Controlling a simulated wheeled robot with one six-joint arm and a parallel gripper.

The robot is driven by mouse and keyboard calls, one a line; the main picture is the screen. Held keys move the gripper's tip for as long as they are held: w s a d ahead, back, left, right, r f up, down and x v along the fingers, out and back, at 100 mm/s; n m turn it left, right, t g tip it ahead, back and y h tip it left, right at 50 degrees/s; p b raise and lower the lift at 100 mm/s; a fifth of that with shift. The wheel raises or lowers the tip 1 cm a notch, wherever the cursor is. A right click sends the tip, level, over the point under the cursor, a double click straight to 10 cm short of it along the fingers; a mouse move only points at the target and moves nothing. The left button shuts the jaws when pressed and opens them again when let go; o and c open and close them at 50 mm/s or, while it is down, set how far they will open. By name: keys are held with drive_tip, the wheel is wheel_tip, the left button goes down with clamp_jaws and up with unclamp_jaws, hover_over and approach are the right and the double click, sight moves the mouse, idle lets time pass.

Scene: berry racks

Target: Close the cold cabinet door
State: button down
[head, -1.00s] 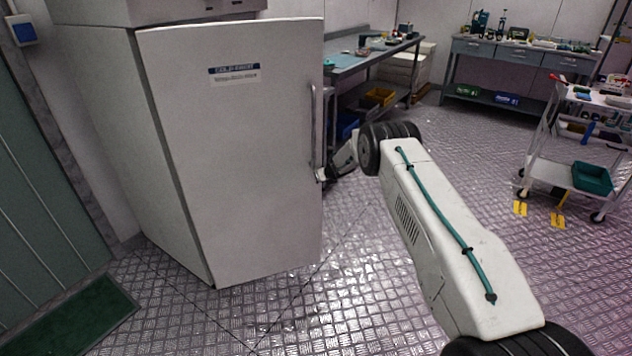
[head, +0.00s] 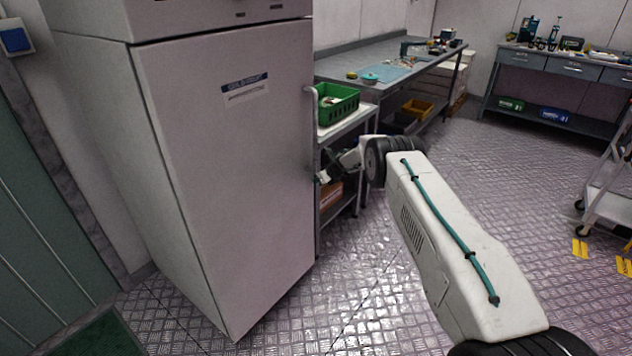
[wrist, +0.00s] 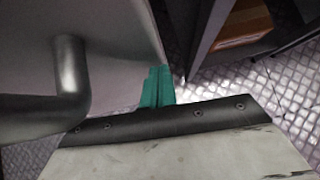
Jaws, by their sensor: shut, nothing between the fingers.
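The cold cabinet door (head: 225,190) is a pale grey panel with a blue-and-white label. It looks flush, or nearly flush, with the cabinet body (head: 125,150) in the head view; any small gap at its handle edge is hard to tell. The vertical bar handle (head: 311,130) is at the door's right edge, and its bent grey bar also shows in the wrist view (wrist: 70,80). My gripper (head: 322,177) is beside the door's right edge, near the handle's lower end. Its green fingertips (wrist: 157,87) are together and empty, beside the door's edge, not around the handle.
A shelf unit with a green crate (head: 337,103) stands just right of the cabinet, close behind my gripper. A long workbench (head: 345,67) runs behind it. A white trolley (head: 608,195) is at far right. The metal floor (head: 370,290) in front is clear.

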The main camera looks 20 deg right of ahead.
drive_tip(key=shift+w+a+r, duration=0.55)
drive_tip(key=shift+w+a, duration=0.1)
drive_tip(key=shift+a, duration=0.05)
drive_tip(key=s+d+r, duration=0.6)
drive_tip(key=s+d, duration=0.2)
drive_tip(key=s, duration=0.2)
drive_tip(key=shift+m, duration=0.3)
